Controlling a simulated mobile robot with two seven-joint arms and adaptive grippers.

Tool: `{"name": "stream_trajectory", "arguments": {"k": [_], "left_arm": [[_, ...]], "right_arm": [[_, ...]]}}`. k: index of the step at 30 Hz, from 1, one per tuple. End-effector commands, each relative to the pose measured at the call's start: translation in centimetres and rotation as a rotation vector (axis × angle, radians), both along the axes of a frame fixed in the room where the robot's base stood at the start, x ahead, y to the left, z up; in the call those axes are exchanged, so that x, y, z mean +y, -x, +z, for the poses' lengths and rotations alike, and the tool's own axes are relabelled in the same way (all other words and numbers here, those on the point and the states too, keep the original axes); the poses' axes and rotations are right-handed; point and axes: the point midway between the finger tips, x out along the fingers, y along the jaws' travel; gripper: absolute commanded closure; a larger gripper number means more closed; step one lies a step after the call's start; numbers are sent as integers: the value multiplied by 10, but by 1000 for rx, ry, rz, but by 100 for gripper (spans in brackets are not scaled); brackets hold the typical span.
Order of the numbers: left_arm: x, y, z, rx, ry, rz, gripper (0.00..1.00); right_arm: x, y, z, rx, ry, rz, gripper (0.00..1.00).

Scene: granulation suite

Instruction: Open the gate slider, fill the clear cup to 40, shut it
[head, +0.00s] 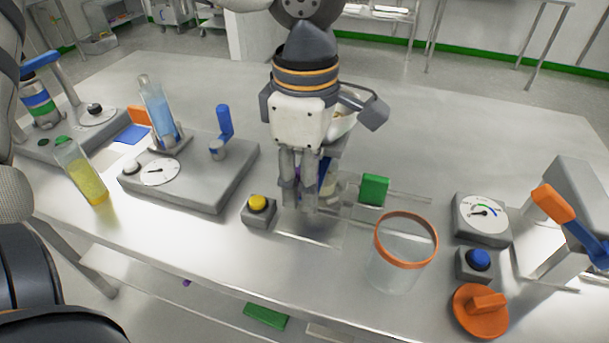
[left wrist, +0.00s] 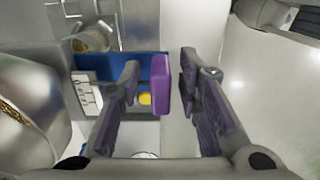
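My left gripper (head: 300,205) points down over the middle of the bench, its fingers apart. In the left wrist view a purple tab (left wrist: 161,83), seemingly the gate slider's handle, stands between the open fingers (left wrist: 160,88), with a visible gap on each side. A blue panel (left wrist: 112,66) lies behind it. In the head view my gripper hides most of this station. A metal hopper (left wrist: 28,108) with brownish granules is at the left of the wrist view. A clear cup (head: 398,272) with an orange rim stands upright on the bench, right of the gripper, and looks empty. My right gripper is not in view.
A yellow button (head: 258,203) is left of the gripper and a green block (head: 374,189) right of it.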

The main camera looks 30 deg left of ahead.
Motion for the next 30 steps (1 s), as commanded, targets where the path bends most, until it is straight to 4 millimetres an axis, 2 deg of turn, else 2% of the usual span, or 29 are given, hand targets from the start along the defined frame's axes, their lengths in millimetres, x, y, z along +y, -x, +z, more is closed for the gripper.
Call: {"name": "stream_trajectory", "arguments": {"k": [4,18,30], "left_arm": [[0,0,7,-1,0,1,68],[1,0,66,0,-2,1,68],[0,0,70,2,-1,0,68]], "right_arm": [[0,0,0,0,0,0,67],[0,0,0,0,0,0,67],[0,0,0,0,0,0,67]]}}
